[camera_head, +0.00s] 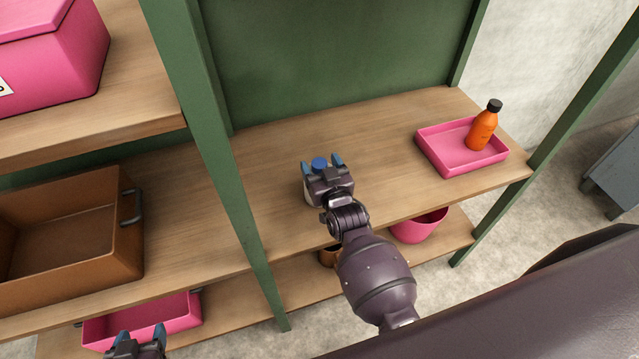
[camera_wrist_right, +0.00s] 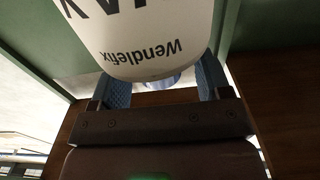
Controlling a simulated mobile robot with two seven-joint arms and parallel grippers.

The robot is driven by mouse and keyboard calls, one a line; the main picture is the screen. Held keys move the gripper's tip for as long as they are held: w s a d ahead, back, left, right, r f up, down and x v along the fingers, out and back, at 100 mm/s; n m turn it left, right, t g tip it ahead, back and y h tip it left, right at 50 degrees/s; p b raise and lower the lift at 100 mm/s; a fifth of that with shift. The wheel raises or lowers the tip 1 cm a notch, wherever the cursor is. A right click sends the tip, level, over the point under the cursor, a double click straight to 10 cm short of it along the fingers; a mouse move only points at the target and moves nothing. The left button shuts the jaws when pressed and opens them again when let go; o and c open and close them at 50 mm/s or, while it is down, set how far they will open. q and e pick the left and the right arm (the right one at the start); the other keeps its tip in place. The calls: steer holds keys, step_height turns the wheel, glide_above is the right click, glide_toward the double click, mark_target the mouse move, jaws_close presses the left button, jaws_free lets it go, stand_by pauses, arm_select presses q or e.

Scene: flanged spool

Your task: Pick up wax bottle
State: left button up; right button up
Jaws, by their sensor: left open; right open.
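The wax bottle is white with a blue cap (camera_head: 319,163) and stands on the middle shelf, mostly hidden behind my right gripper in the head view. In the right wrist view the white bottle (camera_wrist_right: 145,40) fills the top, with upside-down dark lettering that includes "Wendlefix". My right gripper (camera_head: 328,164) is open at the bottle, its blue fingers apart on either side of the cap in the head view. In the wrist view the fingers (camera_wrist_right: 163,82) reach towards the bottle; contact cannot be told. My left gripper (camera_head: 139,338) is open and empty at the bottom left.
A pink tray (camera_head: 440,159) with an orange bottle (camera_head: 482,128) stands on the shelf's right. A green post (camera_head: 222,165) rises left of my right arm; a brown crate (camera_head: 128,250) is beyond it. A pink box (camera_head: 60,50) sits on the upper shelf. Below are pink containers (camera_head: 418,228).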

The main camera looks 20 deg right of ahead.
steer(key=shift+w+a, duration=0.1)
steer(key=shift+w, duration=1.35)
jaws_close()
